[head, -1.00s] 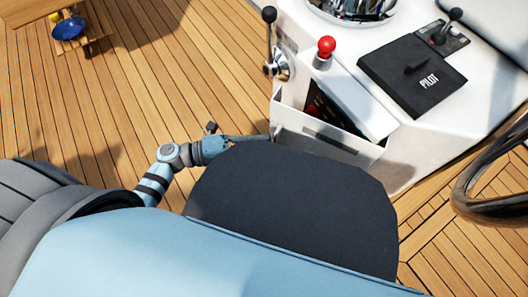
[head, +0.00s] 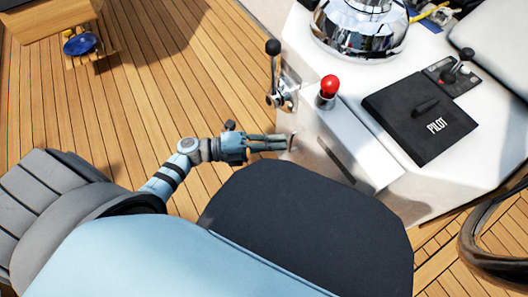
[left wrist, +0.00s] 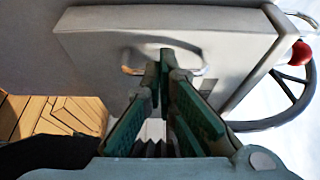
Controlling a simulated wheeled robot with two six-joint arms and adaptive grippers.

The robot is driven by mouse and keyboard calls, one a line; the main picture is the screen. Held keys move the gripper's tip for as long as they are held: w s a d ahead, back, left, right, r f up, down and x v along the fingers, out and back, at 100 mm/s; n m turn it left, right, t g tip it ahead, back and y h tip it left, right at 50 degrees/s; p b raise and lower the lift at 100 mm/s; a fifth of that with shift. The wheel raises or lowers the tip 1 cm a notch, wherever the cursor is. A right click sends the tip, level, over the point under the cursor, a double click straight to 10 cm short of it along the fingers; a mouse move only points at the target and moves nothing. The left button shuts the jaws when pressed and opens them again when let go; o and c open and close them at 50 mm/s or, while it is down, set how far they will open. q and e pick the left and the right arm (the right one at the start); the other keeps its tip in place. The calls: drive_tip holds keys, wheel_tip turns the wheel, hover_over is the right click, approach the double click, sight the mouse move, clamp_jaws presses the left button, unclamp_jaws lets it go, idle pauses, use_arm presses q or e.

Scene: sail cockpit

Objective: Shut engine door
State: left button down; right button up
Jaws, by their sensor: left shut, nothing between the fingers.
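The engine door (head: 322,150) is a white panel on the near side of the white console, with a dark slot in it. In the head view it lies up against the console and no opening shows. The fingers (left wrist: 165,72) point at the door. My right gripper is out of view.
A red-knobbed lever (head: 329,86) and a black-knobbed lever (head: 273,48) stand by the door. A black PILOT box (head: 420,115) sits on the console. A steering wheel (head: 485,240) is at the lower right. Wooden deck (head: 150,70) lies open at the left.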

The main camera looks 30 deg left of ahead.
use_arm(q)
drive_tip(key=shift+w, duration=0.25)
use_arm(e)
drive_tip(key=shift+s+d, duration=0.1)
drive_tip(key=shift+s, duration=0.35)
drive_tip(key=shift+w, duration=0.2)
use_arm(q)
drive_tip(key=shift+s, duration=0.1)
drive_tip(key=s+a, duration=0.2)
drive_tip(key=a, duration=1)
drive_tip(key=shift+s+a+b, duration=0.3)
drive_tip(key=shift+s+a, duration=0.1)
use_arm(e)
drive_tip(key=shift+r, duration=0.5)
use_arm(q)
drive_tip(key=shift+r, duration=0.1)
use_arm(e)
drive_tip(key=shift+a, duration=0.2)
